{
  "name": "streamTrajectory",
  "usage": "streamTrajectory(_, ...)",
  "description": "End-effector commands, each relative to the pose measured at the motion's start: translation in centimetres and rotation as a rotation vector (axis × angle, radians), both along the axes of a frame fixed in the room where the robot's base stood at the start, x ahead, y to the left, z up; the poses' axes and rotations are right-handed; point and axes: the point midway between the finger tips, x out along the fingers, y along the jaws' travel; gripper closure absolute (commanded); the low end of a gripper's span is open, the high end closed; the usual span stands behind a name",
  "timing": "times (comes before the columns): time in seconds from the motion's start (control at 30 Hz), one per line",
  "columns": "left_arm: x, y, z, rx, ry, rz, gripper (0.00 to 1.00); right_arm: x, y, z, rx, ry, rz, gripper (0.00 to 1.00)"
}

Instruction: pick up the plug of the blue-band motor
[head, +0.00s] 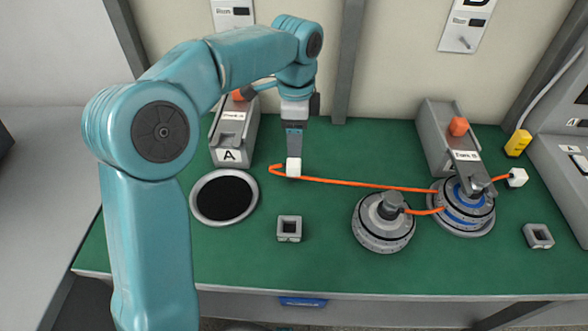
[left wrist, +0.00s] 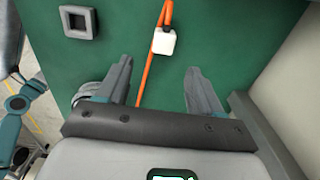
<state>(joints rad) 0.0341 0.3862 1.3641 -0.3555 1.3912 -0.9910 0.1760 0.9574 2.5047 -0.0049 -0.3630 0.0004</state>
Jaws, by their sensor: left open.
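The blue-band motor (head: 466,212) sits on the right of the green table, at the foot of a grey fixture (head: 435,140). A long orange cable (head: 350,183) runs from its left edge to a white plug (head: 293,170). My left gripper (head: 294,150) points down at this plug in the head view and partly covers it. In the left wrist view my open left gripper (left wrist: 157,72) has the white plug (left wrist: 164,41) beyond its fingertips, between their lines, with cable passing between the fingers. Contact is not visible. My right gripper is not in view.
A plain grey motor (head: 383,226) stands left of the blue-band one. A second white plug (head: 517,177) lies at the right. Square grey sockets (head: 289,237) (head: 538,236) stand near the front. A dark round pad (head: 224,198) lies by fixture A (head: 231,155).

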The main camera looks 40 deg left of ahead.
Motion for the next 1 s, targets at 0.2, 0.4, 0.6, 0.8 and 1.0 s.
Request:
streamTrajectory(0.2, 0.0, 0.1, -5.0, 0.000, 0.001, 0.000, 0.34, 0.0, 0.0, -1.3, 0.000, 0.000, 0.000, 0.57)
streamTrajectory(0.4, 0.2, 0.2, -6.7, 0.001, 0.001, 0.000, 0.34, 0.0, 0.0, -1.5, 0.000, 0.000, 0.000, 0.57)
streamTrajectory(0.6, 0.4, 0.8, -9.6, 0.000, 0.004, 0.001, 0.34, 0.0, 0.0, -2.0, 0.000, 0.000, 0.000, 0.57)
streamTrajectory(0.8, 0.5, 0.8, -11.7, 0.000, 0.000, 0.001, 0.34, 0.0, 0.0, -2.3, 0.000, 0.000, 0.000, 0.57)
streamTrajectory(1.0, 0.5, 0.8, -11.7, 0.001, -0.001, 0.001, 0.34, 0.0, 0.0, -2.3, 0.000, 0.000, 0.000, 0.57)
